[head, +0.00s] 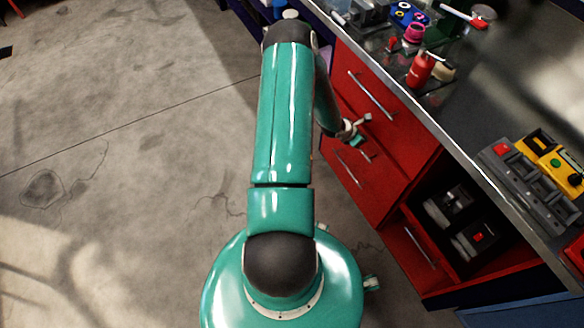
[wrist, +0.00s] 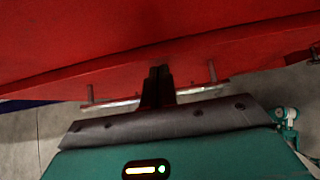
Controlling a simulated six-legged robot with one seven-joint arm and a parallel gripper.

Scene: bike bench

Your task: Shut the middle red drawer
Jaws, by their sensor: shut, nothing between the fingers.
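The red drawer fronts stand on the left face of the bench in the head view. The middle red drawer (head: 383,147) is partly behind my gripper (head: 358,128), and its handle shows just below the gripper. How far this drawer stands out is hard to tell from here. In the wrist view my gripper (wrist: 158,78) is shut and empty, with its dark fingertips close against a red front (wrist: 130,72). A metal handle (wrist: 110,102) passes by the fingers on both sides. Whether the fingertips touch the red front cannot be told.
An upper drawer handle (head: 372,95) and a lower one (head: 349,169) are near my gripper. An open shelf (head: 465,215) with dark items is at the right. The bench top carries a red bottle (head: 420,70) and tools. The concrete floor (head: 130,150) at left is clear.

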